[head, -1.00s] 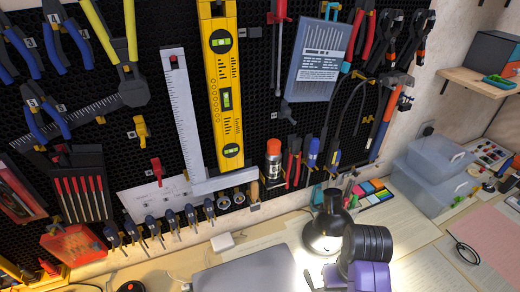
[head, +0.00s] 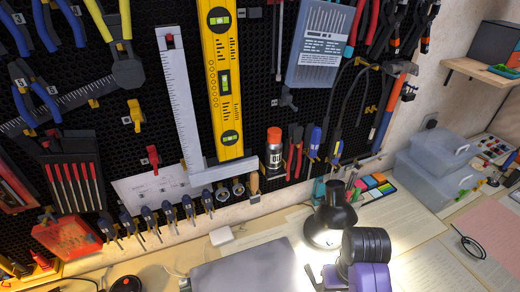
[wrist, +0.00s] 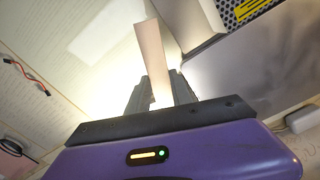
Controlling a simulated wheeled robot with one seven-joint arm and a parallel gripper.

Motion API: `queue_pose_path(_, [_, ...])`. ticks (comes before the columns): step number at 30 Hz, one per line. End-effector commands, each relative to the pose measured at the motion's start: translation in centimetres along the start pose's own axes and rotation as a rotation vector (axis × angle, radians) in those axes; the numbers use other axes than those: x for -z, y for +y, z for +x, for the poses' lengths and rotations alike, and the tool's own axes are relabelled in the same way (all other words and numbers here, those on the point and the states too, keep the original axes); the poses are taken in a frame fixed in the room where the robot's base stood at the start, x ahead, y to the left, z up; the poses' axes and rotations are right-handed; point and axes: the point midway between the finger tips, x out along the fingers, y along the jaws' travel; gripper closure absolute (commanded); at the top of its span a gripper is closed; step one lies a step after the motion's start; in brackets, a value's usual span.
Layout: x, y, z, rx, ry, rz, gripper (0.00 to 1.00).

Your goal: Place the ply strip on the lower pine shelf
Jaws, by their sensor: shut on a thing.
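In the wrist view my gripper (wrist: 158,98) is shut on the ply strip (wrist: 152,50), a thin pale wooden piece that sticks out beyond the fingers. Its near end is hidden between the fingers. In the head view my purple and black wrist (head: 368,272) shows at the bottom edge, right of centre. The strip and the fingertips cannot be made out there. A pine shelf (head: 484,76) is on the wall at the upper right of the head view, well apart from my wrist. No second shelf is in view, so I cannot tell whether it is the lower one.
A dark grey box (head: 496,44) and a green tray (head: 503,72) stand on the shelf. Clear plastic boxes (head: 432,168) stand on the bench below. A black lamp (head: 330,218) stands beside my wrist. The pegboard (head: 258,100) is hung with tools.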

Motion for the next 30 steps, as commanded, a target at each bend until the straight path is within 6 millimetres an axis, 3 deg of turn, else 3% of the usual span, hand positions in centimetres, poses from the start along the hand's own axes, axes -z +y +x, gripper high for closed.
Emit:
queue_pose_path(5, [0.0,0.0,-2.9,0.0,0.001,-0.001,1.0])
queue_pose_path(17, [0.0,0.0,-7.1,0.0,0.001,-0.001,1.0])
queue_pose_path(19, [0.0,0.0,-5.5,0.0,-0.001,-0.001,1.0])
queue_pose_path(30, [0.0,0.0,-0.8,-0.001,-0.001,0.0,1.0])
